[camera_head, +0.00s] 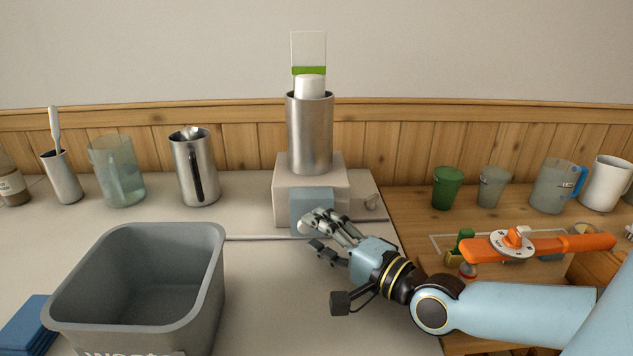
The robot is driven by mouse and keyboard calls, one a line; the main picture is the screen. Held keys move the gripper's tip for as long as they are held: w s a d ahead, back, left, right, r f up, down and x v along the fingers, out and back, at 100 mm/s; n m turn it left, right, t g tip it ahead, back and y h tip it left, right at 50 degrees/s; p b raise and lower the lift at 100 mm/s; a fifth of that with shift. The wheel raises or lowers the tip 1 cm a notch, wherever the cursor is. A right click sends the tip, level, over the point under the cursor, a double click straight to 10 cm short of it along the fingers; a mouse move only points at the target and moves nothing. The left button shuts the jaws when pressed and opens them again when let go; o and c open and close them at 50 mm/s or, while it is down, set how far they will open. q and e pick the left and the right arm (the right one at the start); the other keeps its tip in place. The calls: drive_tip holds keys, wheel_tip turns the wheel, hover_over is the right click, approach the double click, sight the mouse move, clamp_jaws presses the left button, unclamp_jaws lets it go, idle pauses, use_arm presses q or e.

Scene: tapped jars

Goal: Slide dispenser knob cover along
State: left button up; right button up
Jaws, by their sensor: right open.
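The dispenser is a metal cylinder (309,135) standing on a pale block base (341,183) at the middle back of the counter. A light blue plate (312,199), which looks like the knob cover, sits on the front face of the base. My left gripper is not in view.
A grey bin (215,285) stands at front left. A metal pitcher (194,168), a clear jug (117,175) and a utensil cup (61,180) line the back left. Cups, mugs and an orange tool (540,245) are at right. A ledge runs before the base.

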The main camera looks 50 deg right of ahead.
drive_tip(key=s, duration=0.7)
drive_tip(key=s+a, duration=0.1)
drive_tip(key=s, duration=0.3)
drive_tip(key=shift+d, duration=0.1)
drive_tip(key=shift+w, duration=0.1)
